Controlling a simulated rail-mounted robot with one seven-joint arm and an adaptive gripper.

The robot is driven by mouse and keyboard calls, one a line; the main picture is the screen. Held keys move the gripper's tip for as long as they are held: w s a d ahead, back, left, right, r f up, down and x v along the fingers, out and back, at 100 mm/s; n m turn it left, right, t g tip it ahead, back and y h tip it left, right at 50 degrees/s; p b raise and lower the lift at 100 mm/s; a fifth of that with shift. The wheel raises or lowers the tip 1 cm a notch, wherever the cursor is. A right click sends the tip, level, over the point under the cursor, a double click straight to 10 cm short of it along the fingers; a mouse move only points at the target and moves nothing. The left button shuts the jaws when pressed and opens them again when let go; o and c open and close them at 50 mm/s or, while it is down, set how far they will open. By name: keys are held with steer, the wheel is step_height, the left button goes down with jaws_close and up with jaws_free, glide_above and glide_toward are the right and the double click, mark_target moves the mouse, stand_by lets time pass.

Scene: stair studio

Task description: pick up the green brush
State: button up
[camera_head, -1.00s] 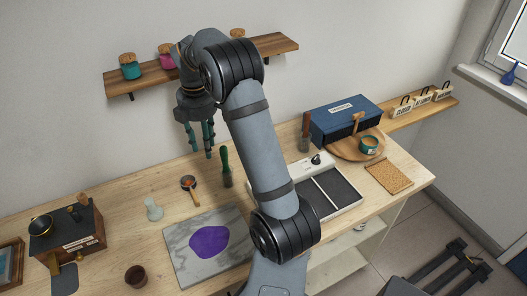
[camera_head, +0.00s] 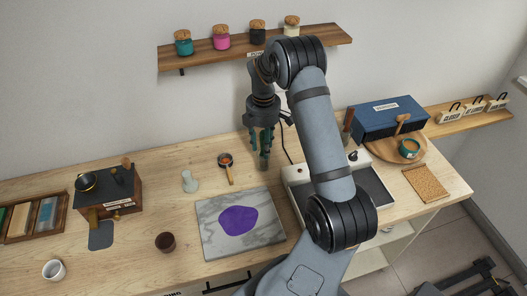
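The green brush (camera_head: 264,163) stands upright on the wooden counter (camera_head: 130,239), behind the marble slab. Only its grey lower end shows clearly; its green handle is largely hidden by my gripper. My gripper (camera_head: 262,147) points down right over the brush, with its dark green fingers on either side of the handle. The fingers look spread apart, about as wide as before. Whether they touch the handle is too small to tell.
A marble slab (camera_head: 210,235) with a purple patch lies in front. A small wood-handled tool (camera_head: 227,168) lies to the left. A pale tray unit (camera_head: 298,190) is at the right, partly behind my arm. A shelf (camera_head: 200,56) with jars hangs above.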

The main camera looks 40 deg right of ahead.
steer(key=shift+f, duration=0.15)
steer(key=shift+c, duration=1.3)
jaws_close()
